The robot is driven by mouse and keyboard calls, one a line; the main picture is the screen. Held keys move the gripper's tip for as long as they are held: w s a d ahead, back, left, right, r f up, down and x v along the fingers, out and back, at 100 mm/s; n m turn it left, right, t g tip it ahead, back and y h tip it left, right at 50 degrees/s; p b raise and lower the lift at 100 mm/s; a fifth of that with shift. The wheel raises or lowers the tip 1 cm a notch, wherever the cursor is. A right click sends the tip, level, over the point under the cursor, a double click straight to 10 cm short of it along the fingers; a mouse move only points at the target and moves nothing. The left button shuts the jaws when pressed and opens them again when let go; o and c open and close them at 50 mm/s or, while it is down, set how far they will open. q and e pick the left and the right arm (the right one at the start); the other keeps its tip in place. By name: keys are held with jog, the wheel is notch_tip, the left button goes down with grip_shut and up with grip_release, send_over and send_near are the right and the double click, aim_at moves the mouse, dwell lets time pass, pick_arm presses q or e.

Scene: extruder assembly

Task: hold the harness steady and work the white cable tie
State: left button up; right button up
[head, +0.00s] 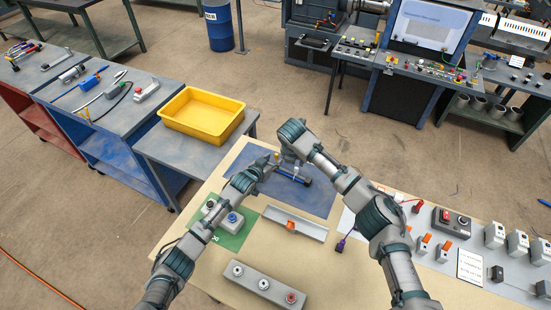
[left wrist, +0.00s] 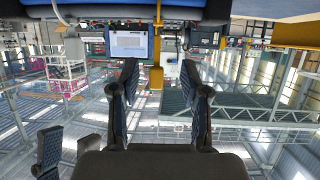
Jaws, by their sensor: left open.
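A short dark bar with a blue end (head: 306,181), perhaps the harness, lies on the blue mat (head: 318,200). My left gripper (head: 272,162) is just left of it, low over the mat. In the left wrist view its two fingers (left wrist: 160,88) stand apart with nothing between them. A dark and blue bar (left wrist: 130,14) crosses the top of that view beyond the fingertips. My right gripper (head: 289,158) is bent down close beside the left one; its fingers are too small and hidden to read. I cannot make out the white cable tie.
A yellow bin (head: 202,113) stands on the side table at back left. A grey channel with an orange part (head: 291,226) lies in front of the mat. A green mat (head: 232,237), a grey button box (head: 264,284) and several switches and connectors surround the arms.

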aim_at(276, 158)
pick_arm(q)
jog(key=shift+x, duration=1.55)
jog(key=shift+s+d, duration=0.1)
jog(key=shift+d, duration=0.1)
pick_arm(e)
jog(key=shift+d, duration=0.3)
pick_arm(q)
jog(key=shift+a, duration=0.15)
grip_shut()
pick_arm(e)
jog(key=shift+a, duration=0.2)
jog(key=shift+c, duration=0.8)
jog(key=shift+d, duration=0.1)
